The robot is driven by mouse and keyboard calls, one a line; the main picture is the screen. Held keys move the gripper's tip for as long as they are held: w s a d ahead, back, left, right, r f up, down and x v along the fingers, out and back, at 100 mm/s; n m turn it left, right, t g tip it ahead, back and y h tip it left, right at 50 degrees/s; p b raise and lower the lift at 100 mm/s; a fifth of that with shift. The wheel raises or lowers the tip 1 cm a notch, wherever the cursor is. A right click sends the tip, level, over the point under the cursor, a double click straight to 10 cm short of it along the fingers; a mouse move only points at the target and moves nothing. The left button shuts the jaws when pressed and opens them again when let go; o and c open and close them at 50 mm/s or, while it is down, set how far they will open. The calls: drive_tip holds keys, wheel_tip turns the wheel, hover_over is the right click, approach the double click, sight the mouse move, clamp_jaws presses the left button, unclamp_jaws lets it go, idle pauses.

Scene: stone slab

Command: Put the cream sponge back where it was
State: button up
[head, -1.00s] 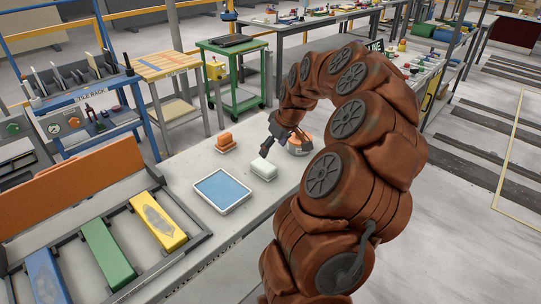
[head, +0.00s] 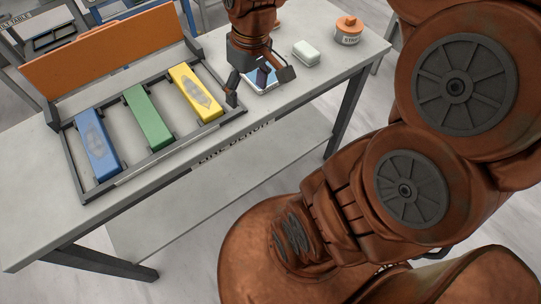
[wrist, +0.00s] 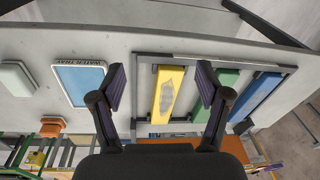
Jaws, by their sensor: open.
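A pale cream-white block (head: 307,51), which looks like the cream sponge, rests on the stone slab at the back right in the head view. It also shows at the far left of the wrist view (wrist: 17,77). My gripper (head: 262,87) is open and empty in the head view, over the slab by the water tray and the yellow bar. In the wrist view my gripper (wrist: 160,85) has its fingers spread, with the yellow bar (wrist: 168,94) seen between them. The pale block is apart from my gripper.
The blue water tray (wrist: 80,86) lies between the pale block and the rack. The rack holds yellow, green (head: 147,117) and blue (head: 97,145) bars before an upright orange panel (head: 110,50). An orange-lidded pot (head: 348,30) and an orange block (wrist: 51,126) stand nearby.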

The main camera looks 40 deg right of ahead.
drive_tip(key=s+a+f+g, duration=0.1)
drive_tip(key=s+a, duration=0.1)
drive_tip(key=s, duration=0.5)
drive_tip(key=s+a+f+m+g+h, duration=0.1)
drive_tip(key=s+a, duration=0.2)
drive_tip(key=s, duration=0.5)
drive_tip(key=shift+s+a+f+m, duration=0.25)
drive_tip(key=shift+a+f+m, duration=0.05)
drive_tip(key=shift+f, duration=0.1)
drive_tip(key=shift+c, duration=0.4)
